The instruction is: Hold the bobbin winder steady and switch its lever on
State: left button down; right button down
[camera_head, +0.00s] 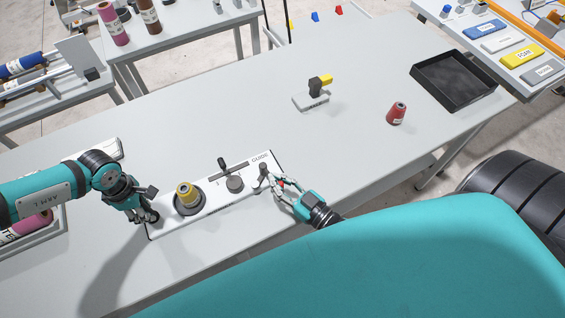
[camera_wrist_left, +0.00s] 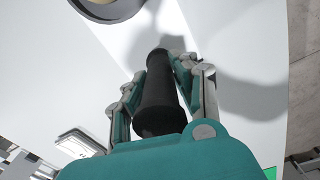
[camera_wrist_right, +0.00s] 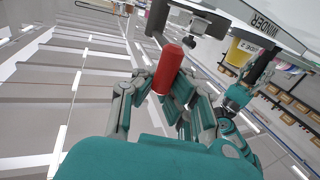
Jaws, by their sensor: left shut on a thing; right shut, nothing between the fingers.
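The bobbin winder (camera_head: 215,203) is a long white unit on the table, with a yellow bobbin (camera_head: 185,190) on a dark disc, a grey knob and a dark upright post. My left gripper (camera_head: 150,215) is shut on a black upright handle at the winder's left end; the handle (camera_wrist_left: 158,95) shows between its fingers in the left wrist view. My right gripper (camera_head: 277,188) is shut and empty at the winder's right end, close beside the red-tipped lever. The red lever grip (camera_wrist_right: 167,70) shows just ahead of its fingers; contact is unclear.
A red thread cone (camera_head: 397,113), a black tray (camera_head: 453,80) and a small stand (camera_head: 312,98) with a black and yellow piece sit further back right. The table (camera_head: 215,110) behind the winder is clear. A tray with a pink spool (camera_head: 30,226) lies at left.

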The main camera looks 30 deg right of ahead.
jog(key=shift+a+m+h, duration=0.5)
jog(key=shift+a+h, duration=0.1)
jog(key=shift+w+a, duration=0.15)
jog(key=shift+a, duration=0.85)
jog(key=c, duration=1.2)
grip_release()
jog(key=shift+c, duration=0.2)
jog(key=v, duration=1.2)
jog(key=shift+f, duration=0.2)
